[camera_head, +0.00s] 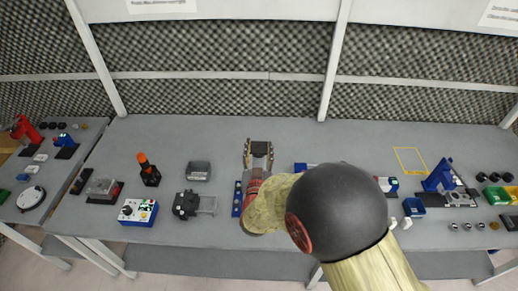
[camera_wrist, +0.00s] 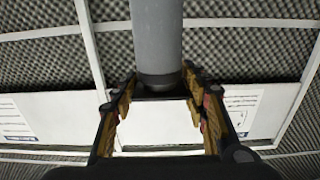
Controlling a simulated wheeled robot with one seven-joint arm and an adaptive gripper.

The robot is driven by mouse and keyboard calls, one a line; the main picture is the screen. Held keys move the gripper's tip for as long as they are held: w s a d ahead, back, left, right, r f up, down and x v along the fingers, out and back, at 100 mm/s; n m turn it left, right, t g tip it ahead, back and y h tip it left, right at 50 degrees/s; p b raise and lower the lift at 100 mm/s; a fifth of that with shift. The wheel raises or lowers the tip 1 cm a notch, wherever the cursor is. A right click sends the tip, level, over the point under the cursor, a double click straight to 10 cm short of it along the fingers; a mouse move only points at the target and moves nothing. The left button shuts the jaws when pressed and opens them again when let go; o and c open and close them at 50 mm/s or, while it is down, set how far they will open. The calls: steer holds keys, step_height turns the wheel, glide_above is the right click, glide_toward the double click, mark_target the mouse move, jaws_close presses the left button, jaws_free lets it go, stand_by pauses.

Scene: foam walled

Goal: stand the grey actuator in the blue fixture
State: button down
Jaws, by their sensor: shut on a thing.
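The grey actuator (camera_wrist: 157,40) is a smooth grey cylinder with a dark end, seen close up in the wrist view. My gripper (camera_wrist: 160,88) is shut on its dark end, and the grey body runs out of the top of the picture. In the head view my gripper (camera_head: 258,150) is above the back middle of the bench, and I cannot make out the actuator there. An upright blue piece (camera_head: 440,176) stands at the right of the bench. Another blue piece (camera_head: 305,168) is partly hidden by my arm. I cannot tell which is the fixture.
A blue strip (camera_head: 237,198) lies beside my wrist. A grey bin (camera_head: 198,171), a black-and-orange device (camera_head: 148,168) and a button box (camera_head: 138,212) stand to the left. A yellow outline (camera_head: 409,160) marks bare bench at right. Foam walls rise behind.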

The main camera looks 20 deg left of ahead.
steer(key=shift+f+b, duration=0.75)
steer(key=c, duration=1.3)
jaws_free()
steer(key=o, duration=0.3)
steer(key=shift+o, duration=0.5)
steer(key=shift+f, duration=0.15)
steer(key=shift+s, duration=0.1)
steer(key=v, duration=1.2)
